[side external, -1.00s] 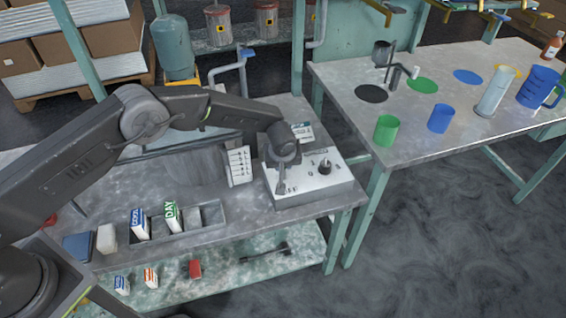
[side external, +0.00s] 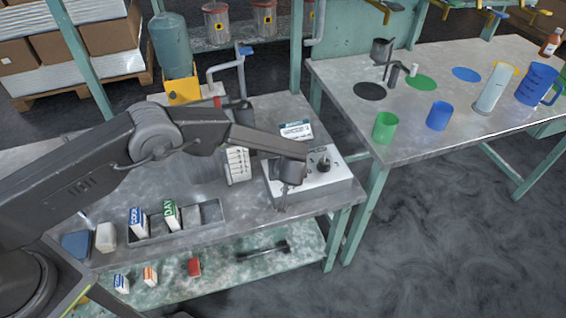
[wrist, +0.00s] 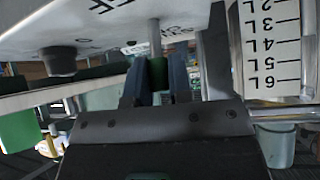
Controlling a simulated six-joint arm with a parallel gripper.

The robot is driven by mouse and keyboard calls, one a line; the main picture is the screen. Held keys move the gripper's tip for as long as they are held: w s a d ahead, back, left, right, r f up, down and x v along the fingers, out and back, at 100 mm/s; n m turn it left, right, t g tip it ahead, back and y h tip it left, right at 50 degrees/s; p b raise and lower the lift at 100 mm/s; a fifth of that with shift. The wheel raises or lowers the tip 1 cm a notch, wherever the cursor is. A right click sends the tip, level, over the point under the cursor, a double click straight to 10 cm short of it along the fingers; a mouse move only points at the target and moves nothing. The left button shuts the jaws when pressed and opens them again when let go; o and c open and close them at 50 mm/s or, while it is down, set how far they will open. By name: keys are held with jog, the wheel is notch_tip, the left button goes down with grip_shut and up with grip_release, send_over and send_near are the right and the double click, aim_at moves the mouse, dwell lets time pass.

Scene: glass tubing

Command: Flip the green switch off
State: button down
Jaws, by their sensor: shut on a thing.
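The green switch (wrist: 158,72) shows in the wrist view as a green-tipped lever on a metal stem, coming out of the white control box (wrist: 110,22). My gripper (wrist: 156,80) has its two dark fingers on either side of the green tip and is shut on it. In the side external view my gripper (side external: 283,203) points down at the front left part of the control box (side external: 328,184). My wrist hides the switch there.
A black knob (side external: 323,164) stands on the control box to the right of my gripper; it also shows in the wrist view (wrist: 60,60). A scale marked in litres (side external: 238,164) stands just left of the box. A white card (side external: 297,131) is behind it.

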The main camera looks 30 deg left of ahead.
jog(key=shift+s+d+f+t+y, duration=0.15)
jog(key=shift+s+d+t+y, duration=0.25)
jog(key=shift+t+y, duration=0.3)
jog(key=c, duration=1)
grip_release()
jog(key=shift+c, duration=0.2)
jog(key=v, duration=1.3)
jog(key=shift+s+d, duration=0.25)
jog(key=shift+s, duration=0.15)
